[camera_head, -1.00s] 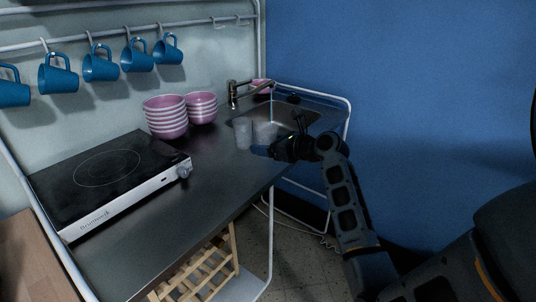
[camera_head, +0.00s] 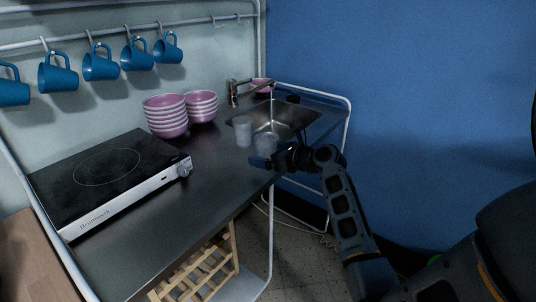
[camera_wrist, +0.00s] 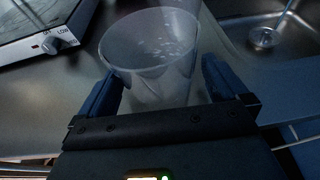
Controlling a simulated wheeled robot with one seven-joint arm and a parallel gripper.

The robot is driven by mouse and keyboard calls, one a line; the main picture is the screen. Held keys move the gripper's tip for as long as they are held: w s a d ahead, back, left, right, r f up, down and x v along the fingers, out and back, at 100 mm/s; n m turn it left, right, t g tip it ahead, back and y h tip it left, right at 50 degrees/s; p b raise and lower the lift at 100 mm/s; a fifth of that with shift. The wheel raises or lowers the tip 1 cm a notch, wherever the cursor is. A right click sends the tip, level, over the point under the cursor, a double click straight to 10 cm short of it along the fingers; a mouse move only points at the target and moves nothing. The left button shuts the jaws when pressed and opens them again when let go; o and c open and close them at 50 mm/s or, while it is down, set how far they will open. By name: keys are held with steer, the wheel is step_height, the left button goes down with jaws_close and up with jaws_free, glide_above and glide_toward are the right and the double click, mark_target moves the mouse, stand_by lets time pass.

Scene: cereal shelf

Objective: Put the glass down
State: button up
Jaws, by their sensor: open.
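A clear glass (camera_head: 266,142) is upright at the counter's right end, just in front of the sink. In the wrist view the glass (camera_wrist: 152,55) is between the two blue fingers of my gripper (camera_wrist: 163,88), with its open rim up. My gripper also shows in the head view (camera_head: 264,160), low beside the glass. Its jaws are open around the glass. The glass's base is hidden, so I cannot tell whether it touches the counter. A second clear glass (camera_head: 243,131) stands on the counter just left and behind.
The sink (camera_head: 290,115) with its tap (camera_head: 236,92) lies behind the glasses. Stacked pink bowls (camera_head: 166,116) and a hotplate (camera_head: 112,180) stand to the left. Blue mugs (camera_head: 101,66) hang above. The counter (camera_head: 215,185) is bare between hotplate and glasses.

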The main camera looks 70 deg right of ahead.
steer(key=shift+r, duration=0.1)
steer(key=shift+s+r, duration=0.1)
steer(key=shift+s, duration=0.15)
steer(key=v, duration=1.1)
steer(key=shift+s+a, duration=0.15)
steer(key=shift+s, duration=0.1)
steer(key=a+f+n+g, duration=0.1)
steer(key=a+f+n, duration=0.35)
steer(key=a, duration=0.35)
steer(key=a+f+n, duration=0.3)
steer(key=a+n, duration=0.2)
steer(key=a, duration=0.3)
steer(key=a+f+n+g, duration=0.1)
steer(key=a+f+n, duration=0.25)
steer(key=a, duration=0.55)
steer(key=s+a+r+n+t+y, duration=0.1)
steer(key=s+a+r+n, duration=0.4)
steer(key=n, duration=0.8)
steer(key=s+a+r+n+t+y, duration=0.1)
steer(key=s+a+r+n+y, duration=0.2)
steer(key=s+a+r+n, duration=0.3)
steer(key=s+a+n, duration=0.4)
steer(key=s+n, duration=0.2)
steer(key=n, duration=0.1)
steer(key=shift+t, duration=0.4)
steer(key=shift+r, duration=0.1)
